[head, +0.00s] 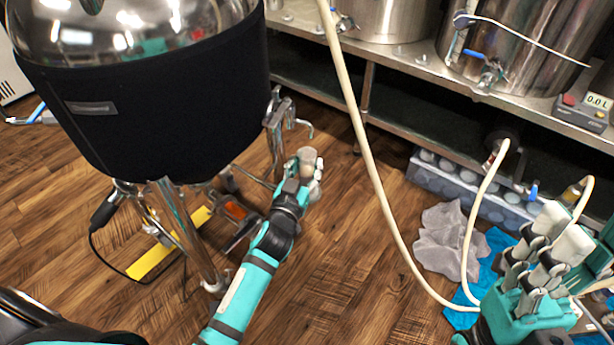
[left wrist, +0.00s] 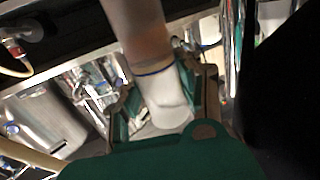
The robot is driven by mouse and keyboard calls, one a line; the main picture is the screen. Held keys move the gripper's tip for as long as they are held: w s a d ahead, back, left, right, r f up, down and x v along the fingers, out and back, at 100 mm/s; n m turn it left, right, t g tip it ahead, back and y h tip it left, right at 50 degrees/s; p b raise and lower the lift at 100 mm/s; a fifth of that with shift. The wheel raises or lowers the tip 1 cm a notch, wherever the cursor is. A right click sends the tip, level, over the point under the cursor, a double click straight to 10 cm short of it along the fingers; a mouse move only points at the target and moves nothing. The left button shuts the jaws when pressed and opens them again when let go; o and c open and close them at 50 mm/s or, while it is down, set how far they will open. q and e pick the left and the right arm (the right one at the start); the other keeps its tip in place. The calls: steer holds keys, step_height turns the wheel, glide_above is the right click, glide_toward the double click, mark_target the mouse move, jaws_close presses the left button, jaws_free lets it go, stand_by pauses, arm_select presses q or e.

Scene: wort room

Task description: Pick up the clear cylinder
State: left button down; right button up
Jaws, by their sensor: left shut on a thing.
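The clear cylinder (head: 307,156) is in my left gripper (head: 304,178), held upright above the floor beside the black-jacketed kettle in the head view. In that view it looks small, greyish and brownish. In the left wrist view the cylinder (left wrist: 138,35) rises between the fingers, hazy brown above, with a thin blue line and a whitish part below. The left fingers (left wrist: 160,98) are closed around that lower part. My right gripper (head: 548,248) is at the lower right of the head view, away from the cylinder, and I see nothing in it.
The black-jacketed kettle (head: 150,105) stands on metal legs at the left. A pale hose (head: 362,140) hangs down to the floor. A steel bench (head: 400,68) with vessels runs along the back. A grey cloth (head: 447,240) and a blue cloth (head: 490,262) lie on the wooden floor.

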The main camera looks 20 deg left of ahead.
arm_select(q)
steer(key=shift+r, duration=0.25)
